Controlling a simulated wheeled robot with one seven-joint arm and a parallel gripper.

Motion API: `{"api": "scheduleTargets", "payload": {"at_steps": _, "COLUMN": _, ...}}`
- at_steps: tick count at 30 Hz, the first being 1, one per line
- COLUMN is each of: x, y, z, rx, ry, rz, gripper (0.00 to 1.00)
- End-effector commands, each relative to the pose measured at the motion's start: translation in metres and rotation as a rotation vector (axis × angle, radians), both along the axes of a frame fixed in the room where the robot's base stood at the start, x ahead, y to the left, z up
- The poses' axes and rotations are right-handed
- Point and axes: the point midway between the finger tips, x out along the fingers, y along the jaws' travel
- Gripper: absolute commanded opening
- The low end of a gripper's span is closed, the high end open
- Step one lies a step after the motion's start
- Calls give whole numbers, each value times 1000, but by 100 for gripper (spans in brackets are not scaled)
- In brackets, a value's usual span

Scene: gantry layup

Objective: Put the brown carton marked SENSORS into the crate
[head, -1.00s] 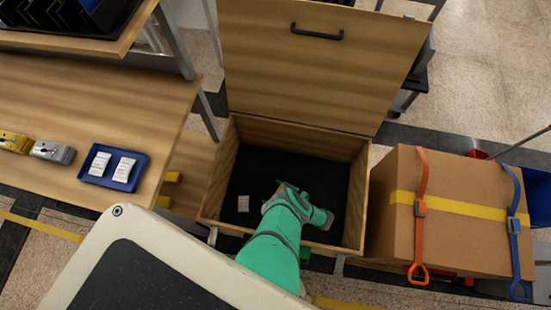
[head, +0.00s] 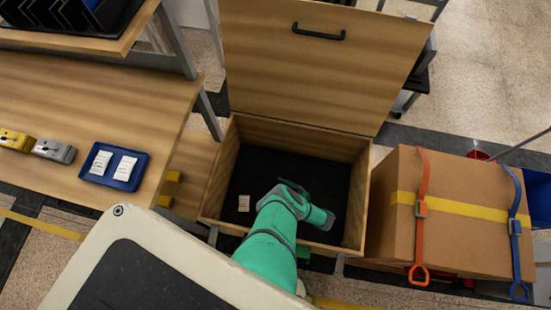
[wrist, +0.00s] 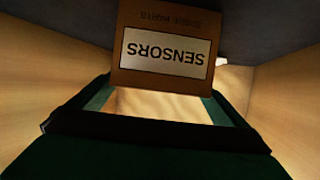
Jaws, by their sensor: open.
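The brown carton marked SENSORS (wrist: 165,48) shows in the wrist view, its white label upside down, just beyond my gripper. It is against the dark floor, between pale wooden walls. In the head view my arm hides it. The crate (head: 209,190) is a wooden box with a black floor and its lid (head: 310,65) raised at the back. My gripper (head: 293,187) is down inside the crate, right of its middle. In the wrist view my gripper (wrist: 160,100) has its fingers apart, with a gap between them and the carton at their tips; I cannot tell if they touch it.
A small white packet (head: 243,203) lies on the crate floor at left. A large strapped cardboard box (head: 385,220) stands close on the right. On the left bench are a blue tray (head: 86,177) with two white packets, and yellow and grey devices (head: 53,150).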

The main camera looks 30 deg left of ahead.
Motion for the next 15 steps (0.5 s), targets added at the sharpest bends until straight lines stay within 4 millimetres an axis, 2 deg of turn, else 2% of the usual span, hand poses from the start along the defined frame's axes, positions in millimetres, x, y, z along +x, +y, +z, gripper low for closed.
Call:
{"api": "scheduleTargets", "payload": {"at_steps": 1, "x": 1, "y": -9, "z": 2, "rx": -3, "ry": 0, "rz": -5, "gripper": 97}}
{"api": "scheduleTargets", "payload": {"at_steps": 9, "x": -3, "y": -43, "z": 17, "rx": -3, "ry": 0, "rz": -6, "gripper": 97}}
{"api": "scheduleTargets", "payload": {"at_steps": 15, "x": -6, "y": -63, "z": 25, "rx": -2, "ry": 0, "rz": -4, "gripper": 97}}
